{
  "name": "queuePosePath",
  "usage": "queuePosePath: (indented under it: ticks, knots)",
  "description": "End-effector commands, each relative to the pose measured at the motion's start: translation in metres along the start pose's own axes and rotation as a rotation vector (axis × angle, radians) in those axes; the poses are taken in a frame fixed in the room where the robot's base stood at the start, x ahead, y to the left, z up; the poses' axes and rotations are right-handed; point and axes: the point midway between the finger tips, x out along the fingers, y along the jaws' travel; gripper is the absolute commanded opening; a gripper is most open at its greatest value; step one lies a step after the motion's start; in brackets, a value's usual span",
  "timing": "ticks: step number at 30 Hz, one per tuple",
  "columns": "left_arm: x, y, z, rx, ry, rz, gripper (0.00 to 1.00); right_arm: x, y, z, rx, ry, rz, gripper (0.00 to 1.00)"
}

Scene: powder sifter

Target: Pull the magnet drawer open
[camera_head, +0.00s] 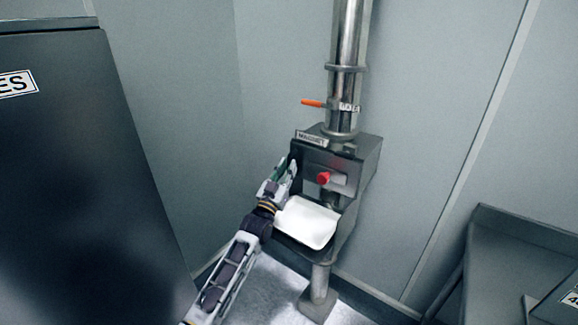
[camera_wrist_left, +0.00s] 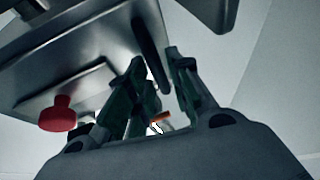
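The magnet housing (camera_head: 364,158) is a dark metal box on the vertical pipe, with a label on top. Its front carries a lighter plate with a red knob (camera_head: 323,178); the knob also shows in the wrist view (camera_wrist_left: 58,114). The front looks closed against the box. A dark bar-like handle (camera_wrist_left: 151,45) stands at the front's left side. My left gripper (camera_head: 284,172) is at that side, left of the knob. In the wrist view its fingers (camera_wrist_left: 158,62) are apart, with the bar between or just beyond their tips; contact is unclear. My right gripper is out of view.
A white tray (camera_head: 307,222) sits below the knob, close to my left wrist. An orange-handled valve (camera_head: 313,103) is on the pipe (camera_head: 346,50) above. A dark cabinet (camera_head: 80,180) stands at left and a metal bench (camera_head: 525,235) at right.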

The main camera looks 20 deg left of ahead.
Motion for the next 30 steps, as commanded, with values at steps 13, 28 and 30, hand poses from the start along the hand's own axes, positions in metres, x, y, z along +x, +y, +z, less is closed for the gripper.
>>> queuePosePath:
  ticks: [13, 28, 30]
  knots:
    - [0.018, 0.0, 0.0, 0.0, -0.001, 0.0, 0.21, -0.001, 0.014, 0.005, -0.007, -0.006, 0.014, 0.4]
    - [0.018, 0.0, 0.0, 0.0, 0.0, 0.0, 0.0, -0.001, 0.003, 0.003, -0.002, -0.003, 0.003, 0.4]
    - [0.018, 0.0, 0.0, 0.0, 0.0, 0.0, 0.0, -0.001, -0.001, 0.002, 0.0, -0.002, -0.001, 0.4]
